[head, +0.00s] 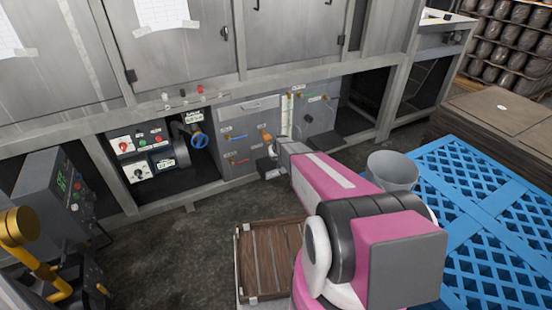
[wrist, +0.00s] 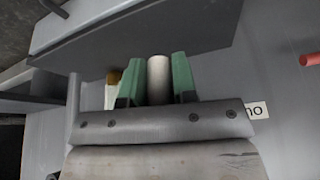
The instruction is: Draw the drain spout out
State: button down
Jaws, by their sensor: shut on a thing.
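In the wrist view my gripper (wrist: 158,82) has its two green fingers closed on a pale round handle (wrist: 159,80). The handle meets a dark grey angled piece (wrist: 140,45), which looks like the drain spout, on the grey panel. In the head view my gripper (head: 284,146) is at the lower middle of the grey valve panel. My wrist and arm hide the handle and much of the spout there.
An orange-handled valve (head: 265,134) is close to my gripper, and a blue valve (head: 198,140) is farther left. A wooden crate (head: 270,255) is on the floor below my arm. A grey bucket (head: 392,170) and a blue pallet (head: 480,190) are at the right.

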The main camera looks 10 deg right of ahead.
jog(key=shift+s+d, duration=0.3)
jog(key=shift+s, duration=0.45)
dwell(0.7)
jog(key=shift+s+d+f, duration=0.1)
jog(key=shift+s+d, duration=0.15)
jog(key=shift+s, duration=0.5)
jog(key=shift+s+d+f, duration=0.1)
jog(key=shift+s+d, duration=0.1)
jog(key=shift+s, duration=0.5)
jog(key=shift+s+d+f, duration=0.1)
jog(key=shift+s+d, duration=0.15)
jog(key=shift+s, duration=0.5)
notch_tip(320, 180, up, 7)
dwell(0.4)
